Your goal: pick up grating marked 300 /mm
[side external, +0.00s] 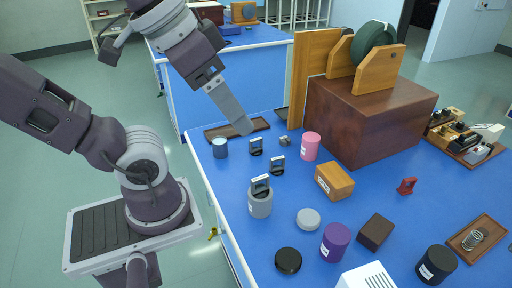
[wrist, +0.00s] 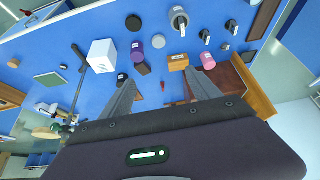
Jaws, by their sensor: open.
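Several small black-framed gratings with pale labels are in view. One grating (side external: 256,147) stands on the blue bench below my gripper's tip, and a second grating (side external: 277,165) stands a little nearer the camera. A third grating (side external: 261,184) sits on top of a grey cylinder (side external: 260,204). The wrist view shows gratings at the top right (wrist: 205,36), (wrist: 232,25) and one over the grey cylinder (wrist: 180,21). The labels are too small to read, so I cannot tell which is 300 /mm. My gripper (side external: 243,128) is above the bench, empty, its fingers (wrist: 168,88) spread apart.
A dark tray (side external: 223,132) lies at the bench's far edge. A large brown box (side external: 370,115) with wooden stands rises at right. A wooden block (side external: 334,181) and purple cylinder (side external: 335,242) are nearer.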

